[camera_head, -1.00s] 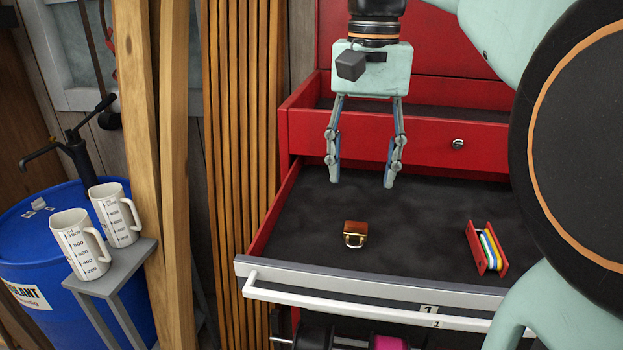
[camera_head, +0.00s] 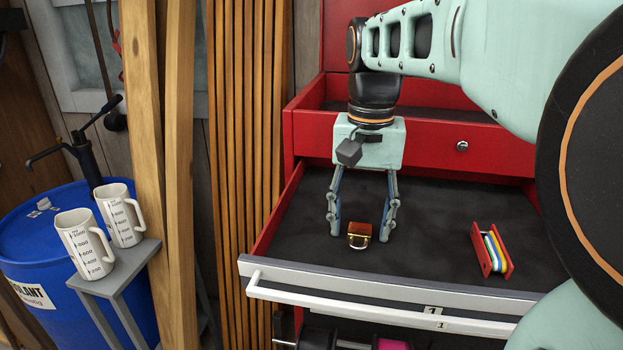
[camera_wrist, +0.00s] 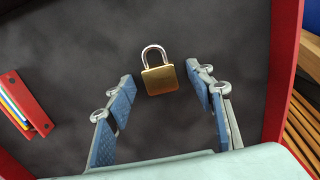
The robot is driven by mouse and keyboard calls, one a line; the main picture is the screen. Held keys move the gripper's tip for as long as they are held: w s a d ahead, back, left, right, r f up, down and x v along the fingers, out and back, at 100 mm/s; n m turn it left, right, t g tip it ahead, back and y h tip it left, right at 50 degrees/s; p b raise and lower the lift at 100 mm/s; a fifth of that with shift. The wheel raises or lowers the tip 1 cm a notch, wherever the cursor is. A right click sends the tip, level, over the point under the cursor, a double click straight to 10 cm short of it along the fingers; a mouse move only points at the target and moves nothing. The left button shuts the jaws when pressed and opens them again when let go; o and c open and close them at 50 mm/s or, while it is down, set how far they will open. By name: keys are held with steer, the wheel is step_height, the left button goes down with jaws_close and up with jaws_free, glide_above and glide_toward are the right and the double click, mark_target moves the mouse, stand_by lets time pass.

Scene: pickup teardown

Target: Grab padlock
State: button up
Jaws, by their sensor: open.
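A small brass padlock (camera_head: 360,230) with a silver shackle lies in the open red drawer, its shackle toward the drawer front. My gripper (camera_head: 359,234) is open and points down into the drawer, with one finger on each side of the padlock in the head view. In the wrist view the padlock (camera_wrist: 159,78) lies between and slightly beyond the fingertips (camera_wrist: 162,84), apart from both. Whether the fingertips reach down to the padlock's height I cannot tell. Nothing is held.
The drawer (camera_head: 400,290) has a dark lining and a pale front edge with a white handle. A red holder with coloured strips (camera_head: 492,250) lies to the right, also in the wrist view (camera_wrist: 24,104). Another red drawer (camera_head: 420,146) is above. Two measuring jugs (camera_head: 84,243) stand left.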

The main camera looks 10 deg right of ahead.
steer(key=shift+c, duration=0.2)
steer(key=c, duration=1.3)
steer(key=shift+r, duration=0.1)
